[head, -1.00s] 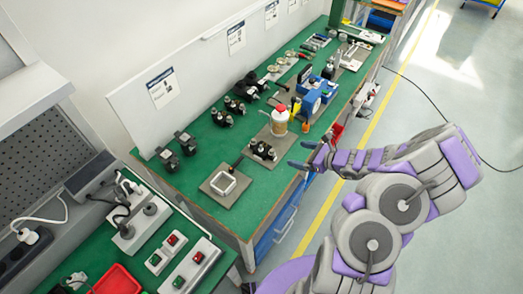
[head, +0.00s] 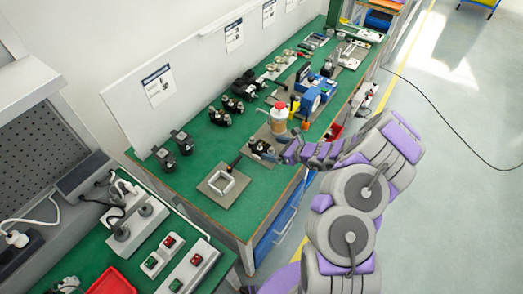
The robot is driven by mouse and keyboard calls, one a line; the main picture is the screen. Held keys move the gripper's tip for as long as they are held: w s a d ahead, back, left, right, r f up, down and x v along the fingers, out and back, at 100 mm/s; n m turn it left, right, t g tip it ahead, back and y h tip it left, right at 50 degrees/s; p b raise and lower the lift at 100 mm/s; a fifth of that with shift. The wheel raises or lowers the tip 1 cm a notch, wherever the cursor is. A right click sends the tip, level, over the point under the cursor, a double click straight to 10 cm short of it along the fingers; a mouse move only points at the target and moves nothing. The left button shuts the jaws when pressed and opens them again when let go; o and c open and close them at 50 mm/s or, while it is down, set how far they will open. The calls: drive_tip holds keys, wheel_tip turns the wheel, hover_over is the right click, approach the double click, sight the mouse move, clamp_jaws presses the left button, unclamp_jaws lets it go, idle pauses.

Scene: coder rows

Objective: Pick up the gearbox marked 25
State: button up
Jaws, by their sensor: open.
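Several small black units that look like gearboxes stand on the green bench. One black unit (head: 260,147) is on a grey plate near the front edge. A pair (head: 221,116) stands further back, and two more (head: 165,158) stand near the back panel at the left. No number is readable on any of them, so I cannot tell which is marked 25. My gripper (head: 284,153) is just right of the front black unit, over the bench's front edge. It is open, and its fingertips are small and partly blend with the bench items. I cannot tell whether it touches the unit.
A blue machine (head: 314,92) is further along. A square metal frame (head: 222,182) lies on a grey plate at the left. A red tray (head: 112,281) is on the nearer bench. Green surface left of the frame is clear.

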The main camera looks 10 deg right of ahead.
sight(262, 147)
drive_tip(key=shift+b+x, duration=0.95)
drive_tip(key=shift+x, duration=1.65)
drive_tip(key=shift+a+r, duration=0.1)
drive_tip(key=shift+a, duration=0.05)
drive_tip(key=shift+c, duration=0.3)
drive_tip(key=c, duration=1.4)
